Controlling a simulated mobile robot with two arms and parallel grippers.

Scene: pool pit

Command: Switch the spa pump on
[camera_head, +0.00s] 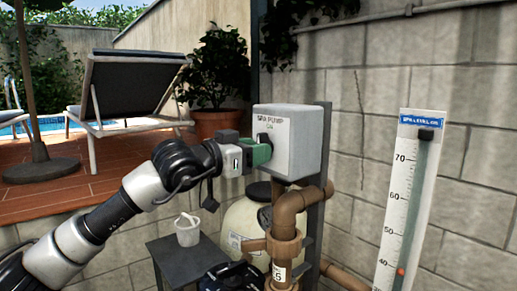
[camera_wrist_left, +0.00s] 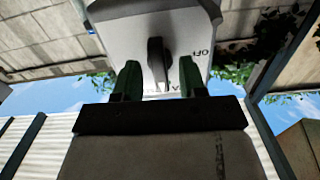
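The spa pump switch box (camera_head: 297,143) is a light grey box on a post beside the wall, with lettering reading "SPA PUMP" and "ON" on its face. Its black knob (camera_head: 264,139) shows just above my left gripper (camera_head: 262,154). In the left wrist view, the knob (camera_wrist_left: 157,62) stands between the two green fingers of the left gripper (camera_wrist_left: 158,82), with a gap on each side. "OFF" lettering is on the box face to its right. The left gripper is open around the knob, close to the face. My right gripper is not in view.
Brown pipes (camera_head: 285,225) run below the box, in front of a pale tank (camera_head: 240,222). A white bucket (camera_head: 187,229) stands on a dark table (camera_head: 180,262). A level gauge board (camera_head: 407,200) is at right. A potted plant (camera_head: 215,123) stands behind.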

